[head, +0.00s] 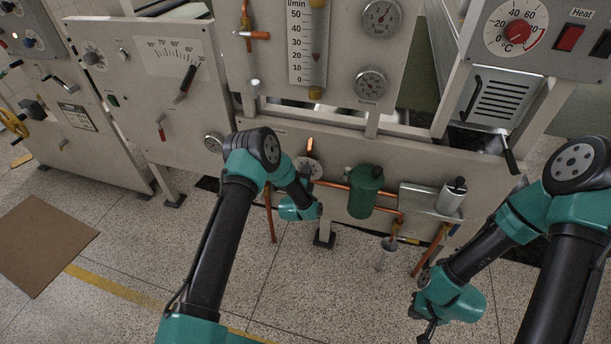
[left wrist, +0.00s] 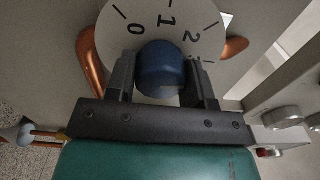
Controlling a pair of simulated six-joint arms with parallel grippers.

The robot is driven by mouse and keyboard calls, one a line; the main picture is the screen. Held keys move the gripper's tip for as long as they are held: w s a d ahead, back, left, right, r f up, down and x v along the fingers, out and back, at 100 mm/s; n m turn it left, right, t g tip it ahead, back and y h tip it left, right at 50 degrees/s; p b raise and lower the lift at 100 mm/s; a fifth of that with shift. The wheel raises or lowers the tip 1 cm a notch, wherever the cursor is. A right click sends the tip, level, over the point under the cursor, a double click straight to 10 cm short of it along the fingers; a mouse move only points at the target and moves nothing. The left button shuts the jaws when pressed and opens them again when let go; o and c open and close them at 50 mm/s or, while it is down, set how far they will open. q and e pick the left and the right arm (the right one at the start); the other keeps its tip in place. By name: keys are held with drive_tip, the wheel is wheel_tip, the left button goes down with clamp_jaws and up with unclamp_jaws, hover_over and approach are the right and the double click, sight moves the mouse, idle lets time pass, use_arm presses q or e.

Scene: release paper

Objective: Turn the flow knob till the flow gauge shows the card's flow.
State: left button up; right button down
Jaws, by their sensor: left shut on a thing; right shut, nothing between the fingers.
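My left gripper (left wrist: 163,82) is shut on a blue knob (left wrist: 162,66) in the left wrist view. The knob sits in front of a white dial (left wrist: 150,18) marked 0, 1 and 2. In the head view this dial (head: 313,164) is partly hidden behind my left arm. The flow gauge (head: 307,42) is an upright tube with an l/min scale from 0 to 50. Its red float stands a little under 20. My right gripper (head: 427,335) is shut and empty, low in the head view. I cannot make out a readable flow card.
Round gauges (head: 381,17) sit right of the flow gauge. A green vessel (head: 364,191) and copper pipes stand right of the left gripper. A temperature dial (head: 516,32) and red switch (head: 569,38) are at upper right. A brown mat (head: 40,243) lies on the floor.

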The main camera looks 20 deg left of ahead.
use_arm(q)
drive_tip(key=o, duration=0.9)
drive_tip(key=shift+o, duration=0.2)
drive_tip(key=s, duration=1.7)
drive_tip(key=shift+s+a, duration=0.15)
drive_tip(key=shift+s, duration=0.05)
drive_tip(key=s+f+n+g+h, duration=0.1)
drive_tip(key=s+n+g, duration=0.7)
drive_tip(key=s+n, duration=0.2)
drive_tip(key=s+f+n+g+h, duration=0.1)
drive_tip(key=s+n+g+h, duration=0.1)
drive_tip(key=s+n+g, duration=0.7)
drive_tip(key=s+n, duration=0.1)
drive_tip(key=s, duration=0.4)
drive_tip(key=shift+s+a+f+h, duration=0.3)
drive_tip(key=shift+a, duration=0.05)
